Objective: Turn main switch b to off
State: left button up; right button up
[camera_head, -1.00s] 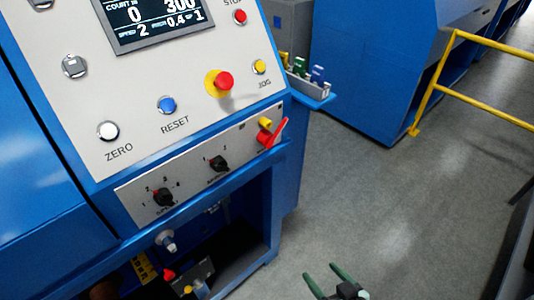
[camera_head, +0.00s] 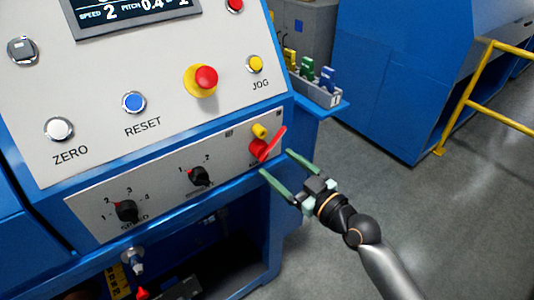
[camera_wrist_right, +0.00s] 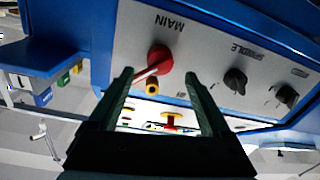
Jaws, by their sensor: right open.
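The main switch (camera_head: 258,150) is a red rotary knob with a red lever slanting up to the right, at the right end of the grey lower panel (camera_head: 222,160). In the right wrist view the red switch (camera_wrist_right: 160,58) sits under the label MAIN. Its lever points to the lower left, near one finger. My right gripper (camera_head: 276,161) is open, its two green fingers pointing at the panel just below and right of the switch. In the wrist view the gripper (camera_wrist_right: 160,74) has the switch between its fingertips, with no clear contact. My left gripper is out of view.
A small yellow knob (camera_head: 260,131) sits just above the red switch. Black SPINDLE (camera_head: 199,176) and SPEED (camera_head: 126,211) knobs are to the left. A red emergency button (camera_head: 206,77) is above. A tray with coloured items (camera_head: 318,92) stands to the right. A yellow rail (camera_head: 465,90) is farther right.

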aim_at(268, 156)
jog(key=shift+x, duration=2.65)
jog(key=shift+c, duration=0.3)
grip_shut()
